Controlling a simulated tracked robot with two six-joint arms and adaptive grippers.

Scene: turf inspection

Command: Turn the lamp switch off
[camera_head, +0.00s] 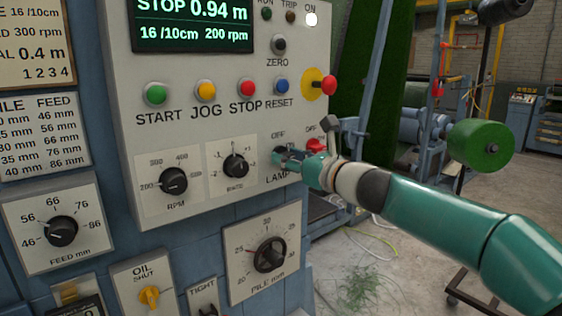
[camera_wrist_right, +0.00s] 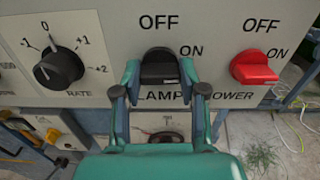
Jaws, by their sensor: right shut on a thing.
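The lamp switch (camera_wrist_right: 160,66) is a black knob on the light grey panel, with OFF printed above it, ON to its upper right and LAMP below. My right gripper (camera_wrist_right: 160,76) has a finger on each side of the knob and is shut on it. In the head view the right gripper (camera_head: 281,158) reaches the panel from the right and covers most of the switch. The knob's exact pointing is hard to tell between the fingers. A white indicator (camera_head: 311,19) under the ON label is lit. My left gripper is not in view.
A red power switch (camera_wrist_right: 255,68) sits close right of the lamp switch. A rate knob (camera_wrist_right: 59,68) is to its left. A red mushroom button on a yellow plate (camera_head: 318,84) sticks out above.

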